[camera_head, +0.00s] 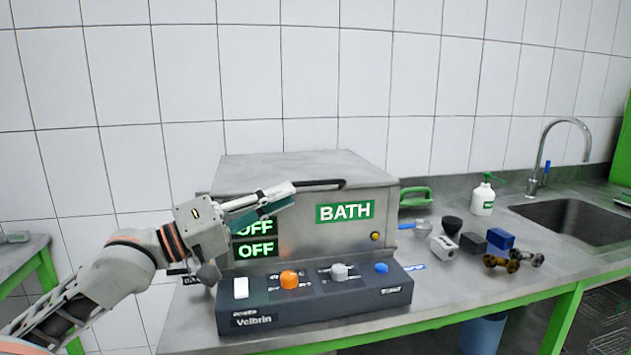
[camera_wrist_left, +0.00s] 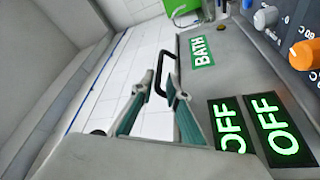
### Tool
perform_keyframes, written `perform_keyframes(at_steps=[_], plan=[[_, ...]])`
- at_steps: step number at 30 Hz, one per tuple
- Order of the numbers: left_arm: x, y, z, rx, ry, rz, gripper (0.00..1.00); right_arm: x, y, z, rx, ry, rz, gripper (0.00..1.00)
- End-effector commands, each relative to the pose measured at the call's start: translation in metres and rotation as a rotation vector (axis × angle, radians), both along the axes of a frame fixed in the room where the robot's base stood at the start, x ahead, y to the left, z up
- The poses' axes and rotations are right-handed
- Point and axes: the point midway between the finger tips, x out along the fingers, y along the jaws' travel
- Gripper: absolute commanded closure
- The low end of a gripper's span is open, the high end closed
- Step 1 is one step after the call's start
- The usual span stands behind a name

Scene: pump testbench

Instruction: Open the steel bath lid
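The steel bath (camera_head: 300,235) is a grey metal box on the bench with a green BATH label (camera_head: 345,211). Its flat lid (camera_head: 285,167) lies closed on top. A black bar handle (camera_head: 326,183) sticks out at the lid's front edge, and it also shows in the left wrist view (camera_wrist_left: 161,62). My left gripper (camera_head: 288,190) is at the left end of the handle in the head view. In the left wrist view its two fingers (camera_wrist_left: 160,83) are apart, with the handle at the tips; contact cannot be told. My right gripper is out of view.
A dark control panel (camera_head: 315,302) with knobs stands in front of the bath, below my left gripper. A white bottle (camera_head: 482,198), small blocks and metal fittings stand to the right, before a sink (camera_head: 575,222). A tiled wall is behind.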

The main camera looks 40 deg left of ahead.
Motion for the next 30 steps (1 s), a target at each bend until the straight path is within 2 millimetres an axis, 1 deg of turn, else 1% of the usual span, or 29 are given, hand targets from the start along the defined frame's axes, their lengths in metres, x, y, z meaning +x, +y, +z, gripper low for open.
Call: perform_keyframes(at_steps=[5, 13, 17, 24, 30], plan=[[0.007, -0.003, 0.001, 0.001, -0.001, 0.0, 0.85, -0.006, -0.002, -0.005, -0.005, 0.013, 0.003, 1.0], [0.027, -0.01, 0.006, 0.0, -0.002, 0.001, 0.85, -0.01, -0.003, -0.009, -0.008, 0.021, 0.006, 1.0], [0.037, -0.015, 0.008, 0.0, -0.002, 0.001, 0.85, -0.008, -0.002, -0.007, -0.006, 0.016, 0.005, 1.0], [0.055, -0.022, 0.012, -0.001, -0.001, 0.0, 0.85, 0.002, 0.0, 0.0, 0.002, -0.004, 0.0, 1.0], [0.066, -0.026, 0.014, 0.001, 0.0, 0.002, 0.85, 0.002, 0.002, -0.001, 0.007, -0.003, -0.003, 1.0]])
